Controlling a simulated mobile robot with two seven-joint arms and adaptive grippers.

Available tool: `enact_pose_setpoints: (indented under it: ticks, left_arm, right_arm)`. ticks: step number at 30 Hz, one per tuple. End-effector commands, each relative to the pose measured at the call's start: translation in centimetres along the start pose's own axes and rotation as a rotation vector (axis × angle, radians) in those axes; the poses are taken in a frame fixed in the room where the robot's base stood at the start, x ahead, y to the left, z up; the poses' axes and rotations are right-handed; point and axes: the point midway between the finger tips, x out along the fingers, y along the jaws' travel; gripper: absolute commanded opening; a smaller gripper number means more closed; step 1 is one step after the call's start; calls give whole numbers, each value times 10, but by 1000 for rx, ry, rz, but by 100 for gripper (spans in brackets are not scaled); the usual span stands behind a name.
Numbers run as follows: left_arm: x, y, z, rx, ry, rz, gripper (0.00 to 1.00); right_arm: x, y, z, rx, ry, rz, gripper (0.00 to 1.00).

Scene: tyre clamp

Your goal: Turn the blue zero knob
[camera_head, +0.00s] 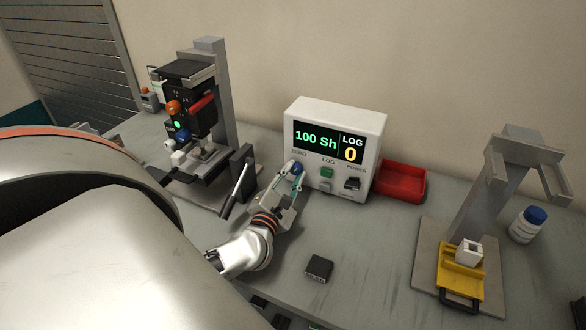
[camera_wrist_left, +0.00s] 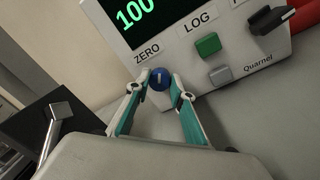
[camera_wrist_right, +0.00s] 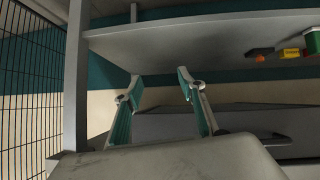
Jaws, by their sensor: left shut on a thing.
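The blue zero knob (camera_head: 296,168) sits on the front of a white readout box (camera_head: 335,113), under the label ZERO. The screen reads "100 Sh" and "LOG 0". My left gripper (camera_head: 295,177) is at the knob with its fingers on either side of it. In the left wrist view the knob (camera_wrist_left: 160,78) is between the two fingertips, with a pale mark on its face, and the gripper is shut on it. My right gripper (camera_wrist_right: 158,85) shows only in the right wrist view, its fingers apart with nothing between them.
Right of the knob are a green button (camera_head: 327,172) and a black switch (camera_head: 352,184). A tester stand with a lever (camera_head: 236,190) is at left. A red tray (camera_head: 402,182), a black block (camera_head: 319,268) and a clamp stand with a yellow plate (camera_head: 461,270) are at right.

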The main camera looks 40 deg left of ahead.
Motion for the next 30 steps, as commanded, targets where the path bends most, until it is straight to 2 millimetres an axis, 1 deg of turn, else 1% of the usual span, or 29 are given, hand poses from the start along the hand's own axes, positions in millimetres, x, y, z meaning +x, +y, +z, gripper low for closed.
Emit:
enact_pose_setpoints:
  ticks: [3, 5, 21, 22, 24, 30]
  left_arm:
    - [0, 0, 0, 44, -2, -1, 1]
    - [0, 0, 0, 61, -4, 0, 1]
    - [0, -1, -1, 89, -6, 0, 1]
    - [0, -1, -1, 89, -6, 0, 25]
    - [0, -1, -1, 88, -6, 0, 39]
    - [0, -1, -1, 88, -6, 0, 39]
  right_arm:
    - [-2, 3, 9, 0, -24, 6, 40]
    - [-3, 4, 11, 1, -29, 7, 40]
    - [-3, 2, 9, 16, -28, 11, 40]
    - [-3, 2, 9, 16, -28, 11, 40]
    - [-3, 2, 9, 16, -28, 11, 40]
    - [-4, 1, 9, 14, -27, 8, 40]
